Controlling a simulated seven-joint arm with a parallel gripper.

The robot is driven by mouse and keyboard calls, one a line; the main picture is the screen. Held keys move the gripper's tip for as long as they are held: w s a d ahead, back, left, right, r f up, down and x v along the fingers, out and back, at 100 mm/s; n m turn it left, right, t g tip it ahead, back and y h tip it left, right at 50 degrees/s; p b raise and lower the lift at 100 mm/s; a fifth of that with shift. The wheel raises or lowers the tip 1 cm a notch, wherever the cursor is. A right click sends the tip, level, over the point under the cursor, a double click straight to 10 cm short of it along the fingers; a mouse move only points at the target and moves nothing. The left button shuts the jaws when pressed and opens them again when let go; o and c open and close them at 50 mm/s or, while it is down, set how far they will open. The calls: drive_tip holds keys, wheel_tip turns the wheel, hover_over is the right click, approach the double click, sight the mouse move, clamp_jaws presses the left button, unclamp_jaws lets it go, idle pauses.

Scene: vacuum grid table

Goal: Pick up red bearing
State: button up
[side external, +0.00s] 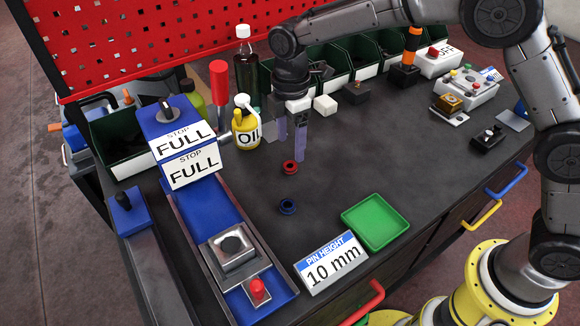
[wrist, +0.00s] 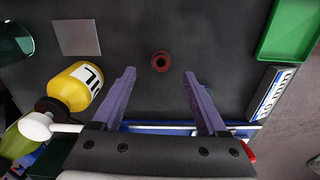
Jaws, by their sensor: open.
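The red bearing (side external: 290,167) is a small ring lying flat on the dark tabletop. In the wrist view the red bearing (wrist: 161,61) lies beyond my fingertips, roughly centred between them. My gripper (side external: 291,141) is open and empty, with its purple fingers pointing down above the table by the bearing. In the wrist view my gripper (wrist: 160,73) shows a wide gap between its fingers. A blue bearing (side external: 288,206) lies on the table nearer the side camera. It is partly hidden behind a finger in the wrist view.
A yellow oil bottle (side external: 246,130) stands left of my gripper. A green tray (side external: 375,222) and a pin height sign (side external: 331,265) are at the front. A blue fixture (side external: 190,190) is on the left. Green bins (side external: 364,53) line the back. Table right of the bearing is clear.

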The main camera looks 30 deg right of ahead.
sight(290, 166)
drive_tip(key=shift+s+a+f, duration=0.1)
drive_tip(key=shift+a+f, duration=0.05)
drive_tip(key=shift+f, duration=2.85)
drive_tip(key=shift+c, duration=0.2)
clamp_jaws()
